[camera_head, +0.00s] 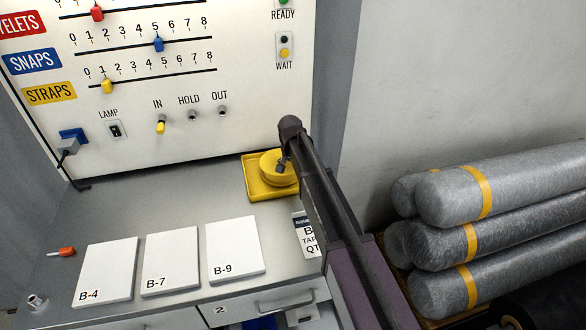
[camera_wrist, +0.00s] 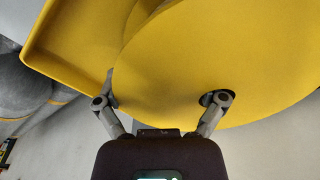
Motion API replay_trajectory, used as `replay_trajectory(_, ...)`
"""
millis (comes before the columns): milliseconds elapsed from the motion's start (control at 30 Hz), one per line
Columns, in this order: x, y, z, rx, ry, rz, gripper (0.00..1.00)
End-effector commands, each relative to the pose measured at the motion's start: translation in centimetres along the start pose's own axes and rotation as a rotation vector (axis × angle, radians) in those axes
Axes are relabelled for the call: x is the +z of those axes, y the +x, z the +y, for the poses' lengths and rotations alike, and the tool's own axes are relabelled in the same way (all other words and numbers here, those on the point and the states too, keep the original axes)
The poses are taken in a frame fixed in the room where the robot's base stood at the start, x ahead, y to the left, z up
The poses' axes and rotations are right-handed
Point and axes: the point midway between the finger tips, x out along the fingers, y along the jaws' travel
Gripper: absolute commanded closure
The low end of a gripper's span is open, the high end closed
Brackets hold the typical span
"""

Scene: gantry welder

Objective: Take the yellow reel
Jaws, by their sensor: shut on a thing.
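The yellow reel (camera_head: 275,168) is a round yellow piece in a square yellow tray (camera_head: 254,188) on the grey bench, against the panel. In the wrist view the reel (camera_wrist: 200,60) fills the middle as a large yellow disc, with the tray (camera_wrist: 75,40) behind it at the left. My gripper (camera_wrist: 160,100) is shut on the reel, one finger at the disc's left edge and the other at its lower right. In the head view my gripper (camera_head: 282,165) is at the reel, and my arm hides its right side. I cannot tell whether the reel touches the tray.
White cards B-4 (camera_head: 105,270), B-7 (camera_head: 170,262) and B-9 (camera_head: 235,248) lie on the bench (camera_head: 180,210). A partly hidden label card (camera_head: 305,236) lies beside my arm. Several grey rolls (camera_head: 500,230) are stacked at the right. The bench left of the tray is clear.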

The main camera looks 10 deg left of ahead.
Motion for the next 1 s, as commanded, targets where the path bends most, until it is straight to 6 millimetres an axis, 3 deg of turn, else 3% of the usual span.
replay_trajectory(367, -0.4, -3.4, 0.0, 0.0, 0.0, 0.0, 0.71)
replay_trajectory(700, 7.5, -4.5, -1.6, -0.001, -0.002, -0.001, 0.71)
replay_trajectory(1000, 12.6, -5.6, -3.0, -0.001, -0.001, -0.001, 0.71)
